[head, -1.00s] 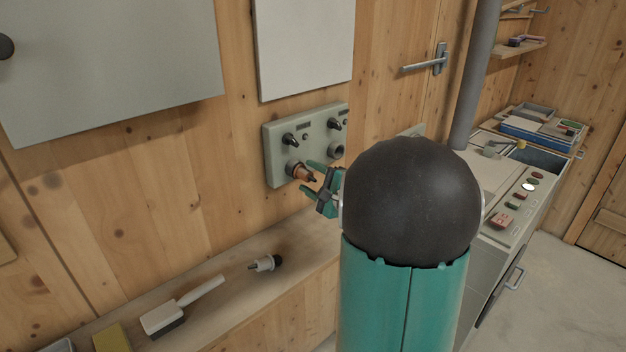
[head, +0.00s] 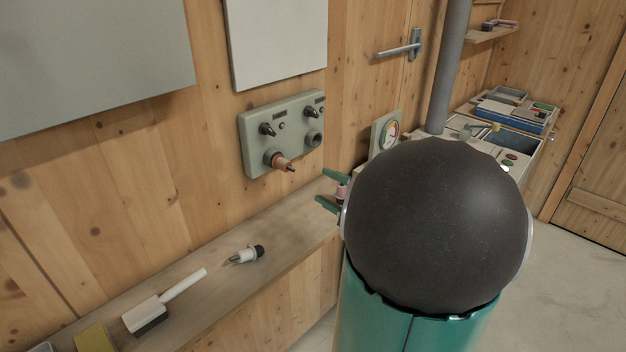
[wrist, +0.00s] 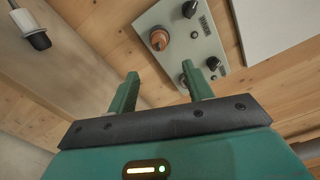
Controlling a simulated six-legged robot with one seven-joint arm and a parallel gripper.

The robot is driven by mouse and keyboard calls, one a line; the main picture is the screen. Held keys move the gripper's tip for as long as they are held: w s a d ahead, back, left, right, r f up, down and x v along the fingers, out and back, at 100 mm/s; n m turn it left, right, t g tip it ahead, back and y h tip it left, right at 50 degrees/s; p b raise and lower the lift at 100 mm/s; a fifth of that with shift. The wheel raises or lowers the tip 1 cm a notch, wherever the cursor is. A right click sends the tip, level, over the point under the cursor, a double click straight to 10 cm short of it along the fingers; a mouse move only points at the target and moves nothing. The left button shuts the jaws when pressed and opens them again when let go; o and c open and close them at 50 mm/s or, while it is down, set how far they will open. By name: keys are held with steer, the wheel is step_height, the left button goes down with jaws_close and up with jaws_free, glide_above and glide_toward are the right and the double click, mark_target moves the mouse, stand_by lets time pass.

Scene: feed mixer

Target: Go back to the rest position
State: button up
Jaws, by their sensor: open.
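My gripper (head: 329,190) is open and empty, with two green fingers apart. It is in front of the wooden wall, to the right of and below the grey-green socket panel (head: 252,131). My large dark arm joint hides part of the gripper in the head view. In the wrist view the gripper's fingers (wrist: 166,92) spread below the panel (wrist: 207,47). A copper-coloured plug (head: 281,162) sits in the panel's lower left socket, and it also shows in the wrist view (wrist: 159,39).
The wooden ledge (head: 215,280) carries a white-and-black plug (head: 246,254), a white-handled brush (head: 160,303) and a yellow block (head: 95,338). A round gauge (head: 389,134) and a control cabinet stand at the right. A grey pipe (head: 447,70) rises behind. Floor at right is clear.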

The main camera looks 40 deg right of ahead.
steer(key=shift+s, duration=0.55)
steer(key=w+a+f+n+g+y, duration=0.1)
steer(key=a+n+g+y, duration=0.8)
steer(key=a, duration=1.4)
steer(key=s+a+n+g+h, duration=0.3)
steer(key=s+a+n+h, duration=0.5)
steer(key=n, duration=0.4)
steer(key=shift+a+n+h, duration=0.3)
steer(key=shift+n+h, duration=0.1)
steer(key=shift+h, duration=0.4)
